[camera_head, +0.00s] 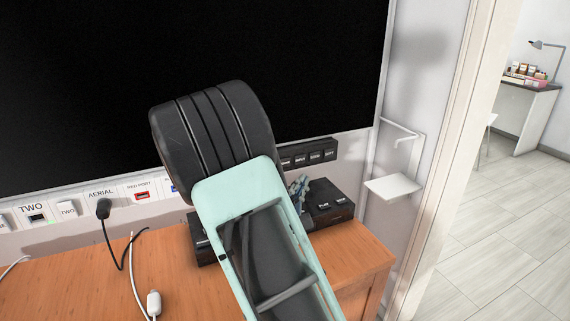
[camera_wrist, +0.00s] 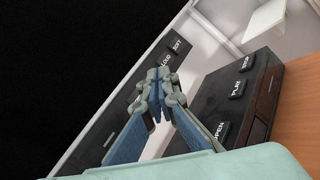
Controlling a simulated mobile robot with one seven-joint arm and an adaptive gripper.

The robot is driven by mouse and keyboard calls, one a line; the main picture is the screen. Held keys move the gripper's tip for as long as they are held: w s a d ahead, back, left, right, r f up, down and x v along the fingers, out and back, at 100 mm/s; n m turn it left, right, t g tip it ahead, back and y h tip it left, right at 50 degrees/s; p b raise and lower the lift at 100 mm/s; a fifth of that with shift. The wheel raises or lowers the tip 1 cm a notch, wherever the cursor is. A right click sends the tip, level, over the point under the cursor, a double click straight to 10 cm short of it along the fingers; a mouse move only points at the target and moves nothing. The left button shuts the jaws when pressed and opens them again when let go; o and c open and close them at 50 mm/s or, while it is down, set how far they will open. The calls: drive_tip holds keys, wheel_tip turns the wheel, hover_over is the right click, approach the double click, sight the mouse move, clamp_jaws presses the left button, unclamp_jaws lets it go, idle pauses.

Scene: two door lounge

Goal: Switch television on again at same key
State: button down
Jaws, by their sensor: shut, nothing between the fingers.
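The television (camera_head: 85,80) has a wholly black screen, which also fills the left of the wrist view (camera_wrist: 60,60). A dark key strip (camera_head: 332,148) runs below its lower right edge. Several black keys are on it; the right ones read LOUD and SOFT, and one left of them seems to read INPUT. In the wrist view the strip (camera_wrist: 120,125) runs diagonally. My gripper (camera_wrist: 158,85) is shut and empty, its fingertips in front of the strip's middle and covering part of it. I cannot tell whether they touch. In the head view my arm hides much of my gripper (camera_head: 299,188).
A black player (camera_head: 335,208) with PLAY and OPEN keys stands on the wooden cabinet (camera_head: 95,285), close beside my fingers. A wall panel (camera_head: 120,192) with sockets and loose cables is at left. A white shelf (camera_head: 393,187) is at right, near the doorway.

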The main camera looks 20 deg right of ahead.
drive_tip(key=shift+w+a, duration=0.15)
drive_tip(key=shift+w, duration=3.7)
drive_tip(key=shift+w, duration=0.4)
drive_tip(key=shift+w, duration=0.35)
drive_tip(key=shift+s, duration=0.1)
drive_tip(key=shift+s+b, duration=0.3)
drive_tip(key=shift+s, duration=0.4)
drive_tip(key=shift+s, duration=2.5)
drive_tip(key=shift+r, duration=0.1)
